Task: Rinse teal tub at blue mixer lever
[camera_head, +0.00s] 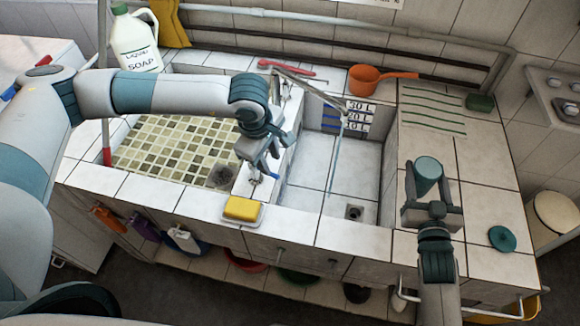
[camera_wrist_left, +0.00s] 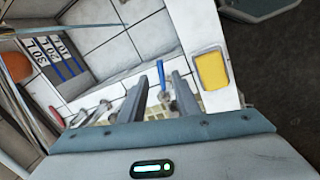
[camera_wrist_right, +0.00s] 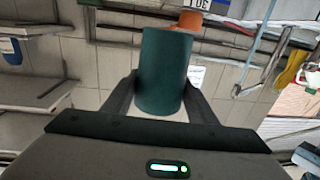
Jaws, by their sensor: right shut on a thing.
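The teal tub (camera_head: 428,172) is held by my right gripper (camera_head: 430,208) above the tiled counter, right of the right basin. It fills the space between the fingers in the right wrist view (camera_wrist_right: 163,75). My left gripper (camera_head: 262,165) is over the divider between the basins. The blue mixer lever (camera_wrist_left: 161,82) shows between its open, spread fingers in the left wrist view; I cannot tell whether they touch it. The metal spout (camera_head: 310,88) reaches over the right basin (camera_head: 345,165). A thin pale blue stream (camera_head: 335,155) falls from its tip.
A yellow sponge (camera_head: 241,209) lies on a dish at the front edge. An orange ladle (camera_head: 380,78), a soap jug (camera_head: 135,40) and a red tool (camera_head: 290,69) are at the back. A teal round lid (camera_head: 502,239) lies on the right counter.

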